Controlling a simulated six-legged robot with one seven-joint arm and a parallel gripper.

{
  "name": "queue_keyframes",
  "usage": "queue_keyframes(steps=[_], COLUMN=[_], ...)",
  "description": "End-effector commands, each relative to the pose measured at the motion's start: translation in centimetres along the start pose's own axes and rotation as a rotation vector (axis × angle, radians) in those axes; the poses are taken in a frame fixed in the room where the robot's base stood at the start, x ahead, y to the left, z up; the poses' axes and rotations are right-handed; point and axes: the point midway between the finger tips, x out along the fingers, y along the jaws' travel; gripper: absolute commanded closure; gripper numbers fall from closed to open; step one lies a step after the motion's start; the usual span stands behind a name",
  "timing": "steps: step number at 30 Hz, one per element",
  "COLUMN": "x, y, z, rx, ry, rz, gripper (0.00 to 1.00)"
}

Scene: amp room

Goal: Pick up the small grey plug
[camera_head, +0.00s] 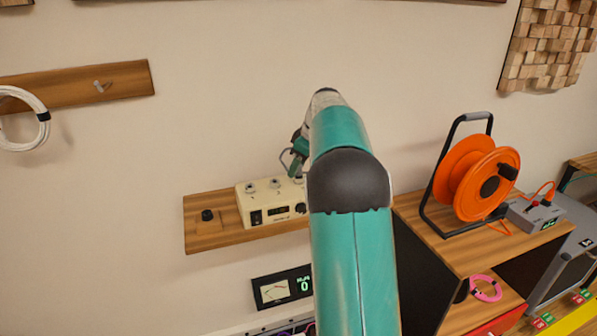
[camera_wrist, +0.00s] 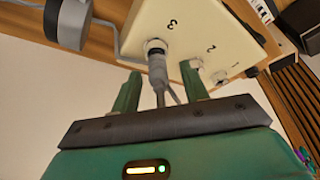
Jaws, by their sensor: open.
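A small grey plug (camera_wrist: 157,72) sits in the socket marked 3 on a cream box (camera_wrist: 185,22), with a thin stem or lead running down from it in the wrist view. My gripper (camera_wrist: 160,88) is open, with one green finger on each side of the plug's lower part and stem. I see gaps on both sides, so neither finger clearly touches it. In the head view my gripper (camera_head: 292,158) is partly hidden by my arm, above the cream box (camera_head: 272,212). The plug itself is hidden there.
The box stands on a wooden wall shelf (camera_head: 222,236) with a small black knob-like piece (camera_head: 207,215). Sockets 1 and 2 look empty. A grey cylinder (camera_wrist: 68,22) is close left of the fingers. An orange cable reel (camera_head: 472,178) stands on a cabinet at right.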

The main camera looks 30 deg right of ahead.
Motion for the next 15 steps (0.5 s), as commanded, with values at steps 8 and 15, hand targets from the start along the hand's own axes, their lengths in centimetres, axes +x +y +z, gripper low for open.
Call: queue_keyframes(steps=[8, 15], x=[-0.03, -0.05], y=[0.01, 0.01], z=[0.01, 0.00], rx=[0.000, 0.000], ry=[0.000, 0.000], rz=[0.001, 0.001], gripper=[0.75, 1.00])
